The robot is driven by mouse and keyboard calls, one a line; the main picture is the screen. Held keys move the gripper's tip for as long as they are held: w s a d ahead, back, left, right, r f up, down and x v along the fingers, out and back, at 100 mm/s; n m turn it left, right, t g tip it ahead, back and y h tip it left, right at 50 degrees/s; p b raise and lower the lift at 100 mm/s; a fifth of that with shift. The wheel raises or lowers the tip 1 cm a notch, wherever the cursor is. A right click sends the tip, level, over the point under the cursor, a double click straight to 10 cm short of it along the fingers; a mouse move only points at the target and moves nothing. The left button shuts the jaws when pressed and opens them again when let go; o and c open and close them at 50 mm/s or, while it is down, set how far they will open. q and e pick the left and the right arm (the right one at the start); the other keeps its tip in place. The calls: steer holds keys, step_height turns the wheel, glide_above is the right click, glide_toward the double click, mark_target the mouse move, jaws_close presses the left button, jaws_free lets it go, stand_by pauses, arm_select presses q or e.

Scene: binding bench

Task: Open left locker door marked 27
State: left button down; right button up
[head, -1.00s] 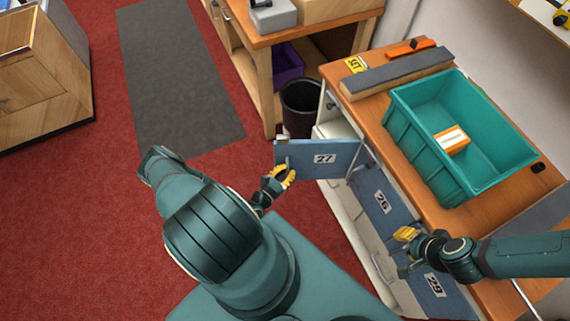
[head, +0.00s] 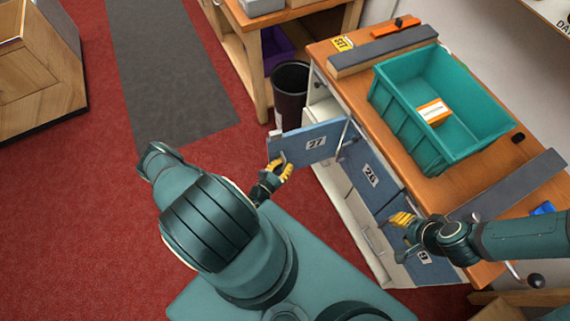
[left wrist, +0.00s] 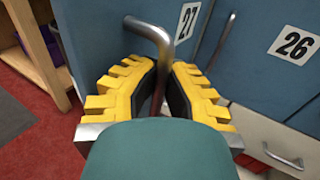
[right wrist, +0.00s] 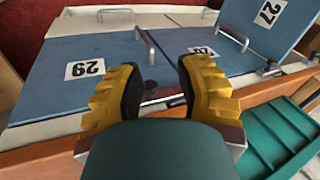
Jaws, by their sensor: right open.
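The blue door marked 27 (head: 312,145) stands swung out from the locker bank in the head view. Its number faces me. A bent metal handle (left wrist: 160,42) on the door runs down between the yellow fingers of my left gripper (left wrist: 163,80), which are closed around it. In the head view my left gripper (head: 279,170) is at the door's free-edge side. The lower part of the handle is hidden by the fingers. My right gripper (right wrist: 158,80) is open and empty, above the lower locker doors. Door 27 also shows at the right wrist view's upper right (right wrist: 268,18).
Doors 26 (head: 370,175) and 29 (right wrist: 85,70) are shut beside it. A teal crate (head: 395,105) with an orange-and-white box (head: 433,111) stands on the wooden bench top. A black bin (head: 290,90) stands behind door 27. Red floor lies clear to the left.

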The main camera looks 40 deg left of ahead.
arm_select(q)
steer(key=shift+s+a+f, duration=0.1)
steer(key=c, duration=1)
jaws_free()
steer(key=shift+s, duration=0.1)
steer(key=s, duration=1.1)
steer(key=shift+s+d, duration=0.3)
steer(key=shift+s, duration=0.1)
